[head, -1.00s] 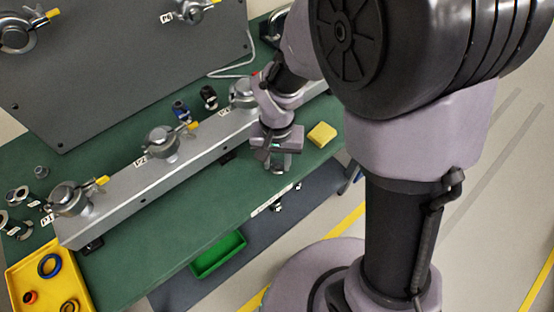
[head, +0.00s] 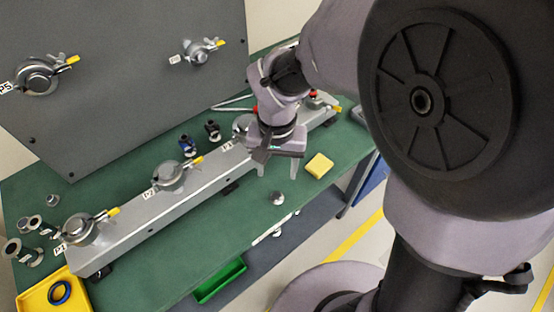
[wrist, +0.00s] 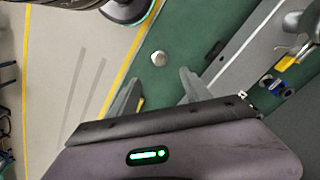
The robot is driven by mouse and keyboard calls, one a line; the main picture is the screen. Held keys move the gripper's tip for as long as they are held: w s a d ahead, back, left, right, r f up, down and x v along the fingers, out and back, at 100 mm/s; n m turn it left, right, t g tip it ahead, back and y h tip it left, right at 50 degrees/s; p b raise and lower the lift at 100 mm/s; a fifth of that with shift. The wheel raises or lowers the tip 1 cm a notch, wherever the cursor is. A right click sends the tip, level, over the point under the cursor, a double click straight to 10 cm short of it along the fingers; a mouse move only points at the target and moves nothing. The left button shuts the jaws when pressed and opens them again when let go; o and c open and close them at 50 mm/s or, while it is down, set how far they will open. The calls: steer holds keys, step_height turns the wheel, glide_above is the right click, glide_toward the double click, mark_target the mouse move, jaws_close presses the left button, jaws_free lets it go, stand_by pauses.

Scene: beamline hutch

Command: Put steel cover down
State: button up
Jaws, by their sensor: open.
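The steel cover (head: 278,198) is a small round silver piece. It rests on the green bench top near the front edge, and it also shows in the wrist view (wrist: 158,58). My gripper (head: 278,172) is open and empty, raised above the bench and apart from the cover. In the wrist view its two fingers (wrist: 160,78) stand wide apart, with the cover beyond their tips. Nothing hides the cover in either view.
A grey rail (head: 140,222) with several clamped ports runs behind the cover. A yellow block (head: 319,166) lies to the right. A yellow tray (head: 36,297) is at the left end, and a green bin (head: 221,282) sits below the bench edge. The bench around the cover is clear.

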steer(key=s+d+r+m+t+y, duration=0.1)
steer(key=s+d+r+t, duration=0.2)
steer(key=s+r, duration=0.2)
steer(key=s+d+r+m+t+y, duration=0.1)
steer(key=s+d+r+t, duration=0.1)
steer(key=s+r, duration=0.4)
step_height(320, 180, up, 3)
steer(key=shift+s+d+f+t, duration=0.15)
steer(key=shift+d+t, duration=0.25)
steer(key=shift+d, duration=0.45)
steer(key=shift+f+b, duration=2)
steer(key=shift+b, duration=0.15)
